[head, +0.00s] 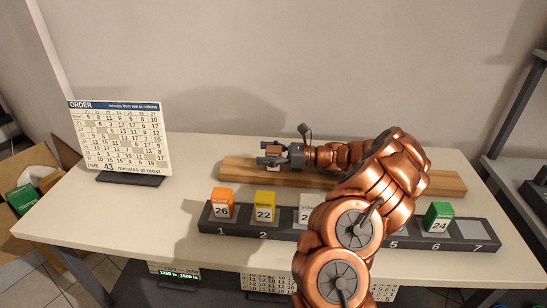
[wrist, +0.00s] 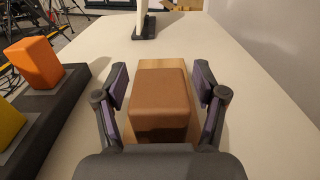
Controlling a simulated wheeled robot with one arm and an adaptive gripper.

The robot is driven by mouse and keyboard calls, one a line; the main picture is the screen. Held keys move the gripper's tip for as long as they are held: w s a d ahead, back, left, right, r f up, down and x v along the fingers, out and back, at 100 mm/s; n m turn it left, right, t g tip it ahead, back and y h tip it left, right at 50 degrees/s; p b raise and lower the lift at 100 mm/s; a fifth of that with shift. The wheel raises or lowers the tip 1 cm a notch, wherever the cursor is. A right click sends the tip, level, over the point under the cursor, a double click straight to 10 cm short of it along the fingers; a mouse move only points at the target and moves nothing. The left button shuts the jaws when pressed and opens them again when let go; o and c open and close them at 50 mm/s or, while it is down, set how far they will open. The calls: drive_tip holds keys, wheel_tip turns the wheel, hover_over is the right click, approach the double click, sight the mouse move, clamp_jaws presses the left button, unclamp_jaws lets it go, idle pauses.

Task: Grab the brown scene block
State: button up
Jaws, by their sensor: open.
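The brown block (wrist: 160,100) fills the middle of the wrist view, on the wooden plank (wrist: 160,64). My gripper (wrist: 160,72) is open, with one finger on each side of the block. Gaps show between the fingers and the block's sides. In the head view my gripper (head: 270,154) is low over the left part of the plank (head: 235,172). The block is mostly hidden there by the gripper.
A dark numbered rack (head: 335,230) in front of the plank holds an orange block (head: 222,204), a yellow block (head: 265,206) and a green block (head: 438,217). My arm hides its middle. An order board (head: 120,138) stands at the left. Slot 7 is empty.

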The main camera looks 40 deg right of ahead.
drive_tip(key=c, duration=1.3)
